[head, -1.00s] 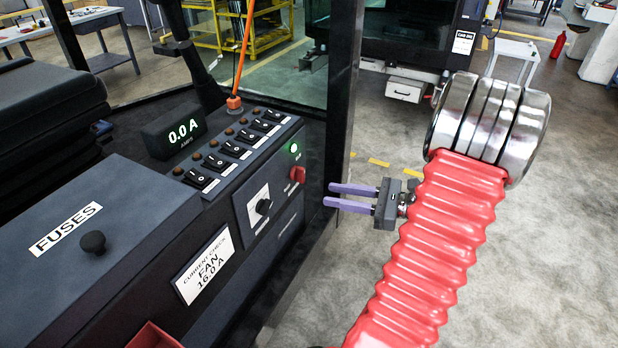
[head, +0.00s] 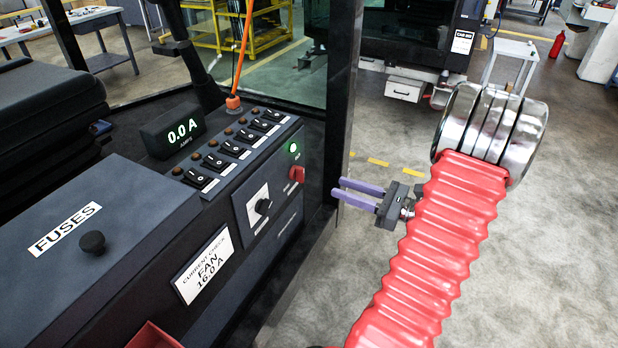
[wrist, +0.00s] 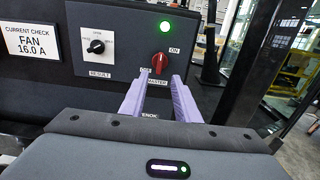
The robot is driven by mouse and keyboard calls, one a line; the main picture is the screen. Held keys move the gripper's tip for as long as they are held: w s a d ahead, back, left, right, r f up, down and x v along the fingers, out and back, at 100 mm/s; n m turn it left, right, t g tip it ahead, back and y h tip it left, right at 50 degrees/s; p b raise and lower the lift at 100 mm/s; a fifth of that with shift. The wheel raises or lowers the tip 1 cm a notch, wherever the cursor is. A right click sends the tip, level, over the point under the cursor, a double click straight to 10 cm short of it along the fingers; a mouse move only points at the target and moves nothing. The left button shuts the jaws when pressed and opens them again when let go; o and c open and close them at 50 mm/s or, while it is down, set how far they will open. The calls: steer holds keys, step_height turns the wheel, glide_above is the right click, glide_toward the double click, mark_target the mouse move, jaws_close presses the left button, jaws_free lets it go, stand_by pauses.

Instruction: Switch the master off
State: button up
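The master switch, a red rotary knob (head: 297,173), sits on the front of the dark console. In the wrist view the red knob (wrist: 159,62) has ON at its upper right, OFF at its lower left and MASTER below. Its exact pointing is hard to read. A green lamp (wrist: 165,27) above it is lit; it also shows in the head view (head: 294,147). My gripper (head: 338,188) is open and empty, right of the console and apart from the knob. In the wrist view its two purple fingers (wrist: 158,82) point toward the knob, one either side below it.
A black selector knob (head: 263,206) is left of the master. Rocker switches (head: 232,148) and a display reading 0.0 A (head: 183,132) are on top. A sign (head: 203,264) reads FAN 16.0 A. A dark cab post (head: 343,110) rises close by my fingers.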

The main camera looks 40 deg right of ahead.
mark_target(303, 175)
steer(key=x, duration=1)
steer(key=shift+w, duration=0.4)
steer(key=shift+a, duration=0.1)
jaws_close()
